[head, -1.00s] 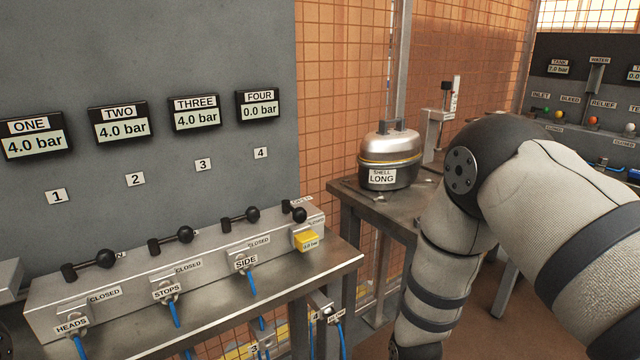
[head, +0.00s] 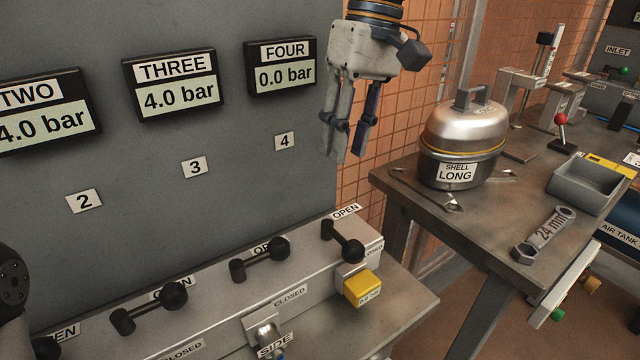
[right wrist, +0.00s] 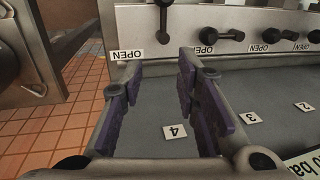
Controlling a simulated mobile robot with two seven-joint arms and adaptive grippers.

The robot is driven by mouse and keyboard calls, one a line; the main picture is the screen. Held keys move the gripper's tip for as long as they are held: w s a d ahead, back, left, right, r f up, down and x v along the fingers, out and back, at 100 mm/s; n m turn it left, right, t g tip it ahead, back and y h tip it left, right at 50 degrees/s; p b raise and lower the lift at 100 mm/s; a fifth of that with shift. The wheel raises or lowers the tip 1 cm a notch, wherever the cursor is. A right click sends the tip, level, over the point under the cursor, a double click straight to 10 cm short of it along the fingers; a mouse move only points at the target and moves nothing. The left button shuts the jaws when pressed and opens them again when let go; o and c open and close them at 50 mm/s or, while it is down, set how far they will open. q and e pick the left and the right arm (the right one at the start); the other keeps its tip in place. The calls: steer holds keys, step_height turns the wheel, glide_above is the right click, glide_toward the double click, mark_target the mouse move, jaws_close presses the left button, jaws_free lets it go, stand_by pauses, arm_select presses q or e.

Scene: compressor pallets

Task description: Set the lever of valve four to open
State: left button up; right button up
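The lever of valve four (head: 342,240) is a black bar with a round knob, at the right end of the grey valve block (head: 215,297). It lies across the block, knob towards the front by the CLOSED label (head: 374,247); the OPEN label (head: 346,212) is behind. In the right wrist view the lever (right wrist: 163,22) shows beyond the fingers. My right gripper (head: 347,146) is open and empty, pointing down, above and behind the lever, clear of it. Its fingers (right wrist: 160,88) stand apart in the right wrist view. Display FOUR (head: 284,77) reads 0.0 bar. My left gripper is out of view.
Lever three (head: 260,260) and its neighbour (head: 150,307) lie along the block. The grey panel (head: 225,195) rises behind. A side table (head: 415,205) on the right carries the SHELL LONG pot (head: 462,140) and a wrench (head: 543,235).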

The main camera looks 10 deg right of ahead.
mark_target(333, 228)
steer(key=f, duration=0.3)
steer(key=s+a+f, duration=0.1)
steer(key=f, duration=0.3)
steer(key=s+a+f, duration=0.1)
steer(key=f, duration=0.3)
steer(key=shift+s+a+f, duration=0.1)
steer(key=shift+s+f, duration=0.05)
steer(key=shift+s, duration=0.1)
jaws_close()
